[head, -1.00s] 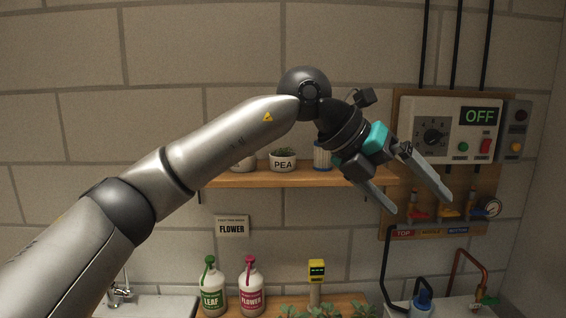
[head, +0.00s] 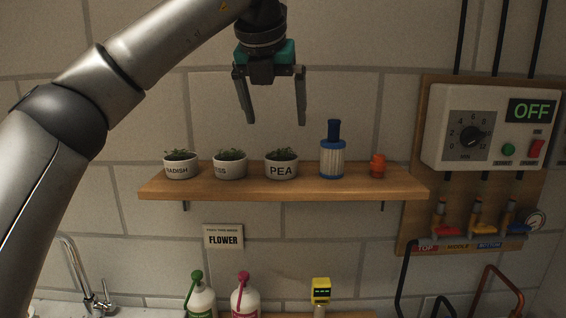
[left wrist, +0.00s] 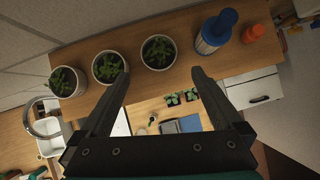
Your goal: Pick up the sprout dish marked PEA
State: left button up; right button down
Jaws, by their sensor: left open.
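The white dish marked PEA (head: 281,170) stands upright on the wooden shelf (head: 300,188), with green sprouts in it. My left gripper (head: 276,124) is open and empty, pointing down above the shelf, a little to the left of the PEA dish and apart from it. In the left wrist view, my left gripper (left wrist: 160,75) shows open jaws, with three sprout dishes beyond it. The dish nearest the blue-topped bottle there is the PEA dish (left wrist: 158,52); its label is not visible in that view. My right gripper is not in view.
Left of it stand a dish ending in "SS" (head: 230,166) and the RADISH dish (head: 180,166). Right of it stand a blue-topped bottle (head: 332,155) and a small orange object (head: 377,166). A control panel (head: 490,130) hangs further right.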

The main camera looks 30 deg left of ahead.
aim_at(281, 157)
pick_arm(q)
jog(key=p+x, duration=0.1)
jog(key=x, duration=0.5)
jog(key=shift+w+f, duration=0.1)
jog(key=shift+f, duration=0.2)
jog(key=shift+w+a+f, duration=0.1)
jog(key=shift+w+f, duration=0.15)
jog(key=shift+f, duration=0.2)
jog(key=shift+w+a+f, duration=0.1)
jog(key=shift+w+f, duration=0.1)
jog(key=shift+f, duration=0.1)
jog(key=p+x, duration=0.1)
jog(key=x, duration=0.2)
jog(key=shift+w+a+f+p, duration=0.1)
jog(key=shift+w+f+p, duration=0.05)
jog(key=shift+f+p, duration=0.15)
jog(key=shift+w+f, duration=0.25)
jog(key=shift+f, duration=0.05)
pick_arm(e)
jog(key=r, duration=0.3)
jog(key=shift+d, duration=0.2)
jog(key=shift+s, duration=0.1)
pick_arm(q)
jog(key=shift+c, duration=0.8)
jog(key=c, duration=1)
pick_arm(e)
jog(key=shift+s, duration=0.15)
